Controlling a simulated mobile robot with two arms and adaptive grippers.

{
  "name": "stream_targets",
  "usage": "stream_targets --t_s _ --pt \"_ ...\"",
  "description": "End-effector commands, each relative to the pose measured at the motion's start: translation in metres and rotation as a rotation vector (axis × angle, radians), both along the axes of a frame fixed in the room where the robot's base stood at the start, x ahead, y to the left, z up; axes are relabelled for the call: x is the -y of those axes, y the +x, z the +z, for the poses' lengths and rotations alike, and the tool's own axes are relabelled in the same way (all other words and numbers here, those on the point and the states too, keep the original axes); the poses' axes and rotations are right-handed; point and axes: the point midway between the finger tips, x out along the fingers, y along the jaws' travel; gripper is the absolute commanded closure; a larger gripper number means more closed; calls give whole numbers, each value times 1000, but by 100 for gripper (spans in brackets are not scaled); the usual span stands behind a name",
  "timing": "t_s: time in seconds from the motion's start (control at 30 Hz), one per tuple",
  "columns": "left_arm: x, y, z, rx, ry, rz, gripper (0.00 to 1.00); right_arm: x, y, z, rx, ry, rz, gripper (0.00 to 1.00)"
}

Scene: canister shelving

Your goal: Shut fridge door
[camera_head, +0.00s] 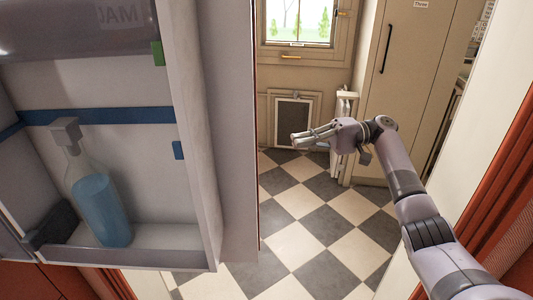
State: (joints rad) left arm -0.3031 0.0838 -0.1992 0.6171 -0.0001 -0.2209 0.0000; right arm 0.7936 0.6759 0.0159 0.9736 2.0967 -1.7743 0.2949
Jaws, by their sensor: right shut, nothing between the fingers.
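The open fridge door (231,130) stands at the left, its inner side with shelves facing me. A clear bottle with blue liquid (98,200) leans in its lower shelf. My right gripper (297,140) is shut and empty, to the right of the door's edge and apart from it in the picture, pointing left. The fridge body and the door's outer side are hidden or out of view. My left gripper is not in view.
A doorway opens ahead onto a checkered floor (320,240). Beyond are a window (300,20), a small pet flap (292,112) and a tall beige cabinet (410,70) with a dark handle. A pale wall and red-orange panels border the right.

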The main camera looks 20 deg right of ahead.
Motion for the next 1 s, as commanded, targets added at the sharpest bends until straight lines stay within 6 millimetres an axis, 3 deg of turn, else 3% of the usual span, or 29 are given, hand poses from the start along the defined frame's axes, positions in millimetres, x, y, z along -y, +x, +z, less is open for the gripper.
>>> stream_targets --t_s 0.43,0.7,1.0 --pt "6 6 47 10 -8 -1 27 -92 16 3 -4 1 3 100" --pt "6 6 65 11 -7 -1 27 -102 -12 0 -5 -2 -2 100" --pt "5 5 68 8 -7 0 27 -106 -20 -2 -4 0 -3 100"
